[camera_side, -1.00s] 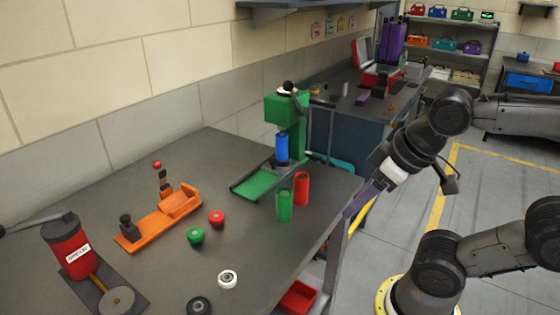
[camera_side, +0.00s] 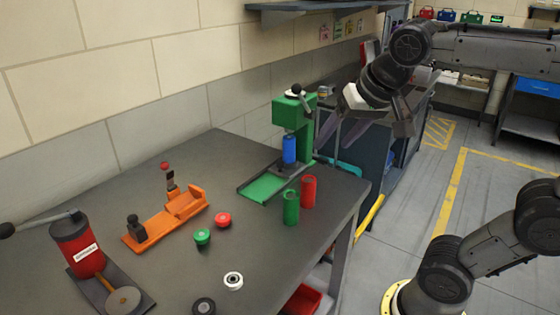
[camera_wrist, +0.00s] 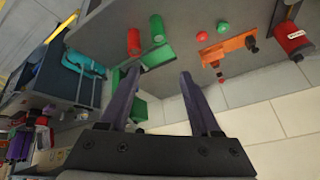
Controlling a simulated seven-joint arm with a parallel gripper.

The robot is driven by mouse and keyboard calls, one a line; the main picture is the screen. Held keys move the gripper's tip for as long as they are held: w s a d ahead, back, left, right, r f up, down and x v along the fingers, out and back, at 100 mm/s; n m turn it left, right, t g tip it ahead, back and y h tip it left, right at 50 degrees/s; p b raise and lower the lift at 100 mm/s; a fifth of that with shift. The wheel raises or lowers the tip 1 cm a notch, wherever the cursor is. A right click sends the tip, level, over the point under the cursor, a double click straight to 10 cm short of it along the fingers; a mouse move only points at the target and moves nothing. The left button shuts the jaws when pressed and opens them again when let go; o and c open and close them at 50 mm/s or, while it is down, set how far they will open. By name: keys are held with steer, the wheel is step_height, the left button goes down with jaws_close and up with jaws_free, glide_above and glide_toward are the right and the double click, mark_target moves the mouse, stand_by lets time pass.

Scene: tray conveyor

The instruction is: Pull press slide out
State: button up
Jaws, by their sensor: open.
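The green press (camera_side: 306,118) stands at the back of the table, with a dark-handled lever on top and a blue cylinder (camera_side: 289,148) under its head. The press slide (camera_side: 264,187) is a flat green plate between dark rails at the press's front left. In the wrist view, the slide (camera_wrist: 157,54) shows beyond my fingertips, with part of the press hidden behind my fingers. My gripper (camera_side: 338,127) is open and empty, its purple fingers in the air right of the press, apart from the slide.
A green cylinder (camera_side: 291,208) and a red cylinder (camera_side: 308,191) stand close by the slide's right side. An orange fixture (camera_side: 165,222), red button (camera_side: 223,219), green button (camera_side: 202,236) and red hand-lever machine (camera_side: 78,245) are further left.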

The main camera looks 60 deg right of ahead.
steer(key=w+d+r+m+h, duration=0.15)
steer(key=w+d+m, duration=0.25)
steer(key=w, duration=0.6)
steer(key=m+g, duration=0.3)
steer(key=g, duration=0.1)
glide_above(280, 163)
steer(key=s+a, duration=0.2)
steer(key=a, duration=0.3)
step_height(280, 163, down, 13)
steer(key=shift+n+h, duration=0.3)
steer(key=shift+h, duration=0.15)
steer(key=x, duration=1.2)
steer(key=shift+s+d+f, duration=0.1)
steer(key=shift+s+f, duration=0.05)
steer(key=shift+f, duration=0.3)
jaws_close()
steer(key=shift+r, duration=0.1)
